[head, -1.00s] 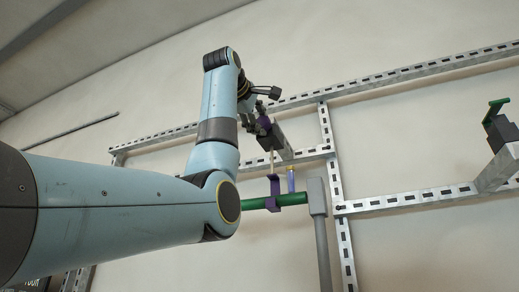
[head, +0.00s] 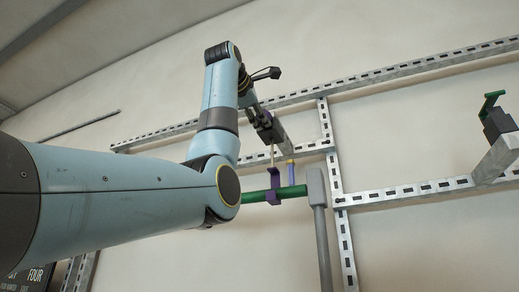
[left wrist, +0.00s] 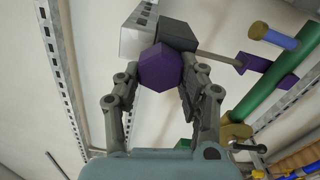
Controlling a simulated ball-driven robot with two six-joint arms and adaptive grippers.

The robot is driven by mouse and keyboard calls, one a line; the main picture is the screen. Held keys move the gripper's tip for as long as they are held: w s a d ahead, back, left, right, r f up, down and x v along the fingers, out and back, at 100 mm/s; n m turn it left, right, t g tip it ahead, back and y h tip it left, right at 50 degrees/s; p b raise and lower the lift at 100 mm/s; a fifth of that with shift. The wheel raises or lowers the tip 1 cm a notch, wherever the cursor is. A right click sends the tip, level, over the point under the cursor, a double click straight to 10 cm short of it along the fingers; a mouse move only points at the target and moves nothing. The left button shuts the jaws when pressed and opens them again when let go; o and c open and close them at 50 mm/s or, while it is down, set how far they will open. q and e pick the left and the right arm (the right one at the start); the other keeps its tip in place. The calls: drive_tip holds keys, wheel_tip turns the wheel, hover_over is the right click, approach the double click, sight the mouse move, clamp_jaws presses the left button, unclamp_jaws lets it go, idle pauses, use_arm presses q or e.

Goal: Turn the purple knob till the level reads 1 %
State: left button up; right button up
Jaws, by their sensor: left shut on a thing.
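The purple knob (left wrist: 165,67) shows between the fingers in the left wrist view. It sits at the end of a dark block (left wrist: 165,33) on a grey bracket. My left gripper (left wrist: 162,85) is shut on the knob, one finger on each side. In the head view my left gripper (head: 262,122) is at the bracket's end, and the knob is hidden or too small to make out. No level reading can be read in these views. My right gripper is not in view.
A green pipe (head: 258,196) with a purple clamp (head: 275,190) and a blue, yellow-topped post (head: 291,173) lies below the bracket. Slotted metal rails (head: 410,190) cross the wall. Another bracket with a green handle (head: 491,103) stands at right.

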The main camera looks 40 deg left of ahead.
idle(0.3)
use_arm(q)
drive_tip(key=o, duration=1.2)
drive_tip(key=shift+c, duration=0.2)
drive_tip(key=shift+s, duration=0.1)
drive_tip(key=v, duration=1.1)
drive_tip(key=shift+s, duration=0.4)
drive_tip(key=shift+w+f, duration=0.15)
drive_tip(key=shift+f, duration=0.05)
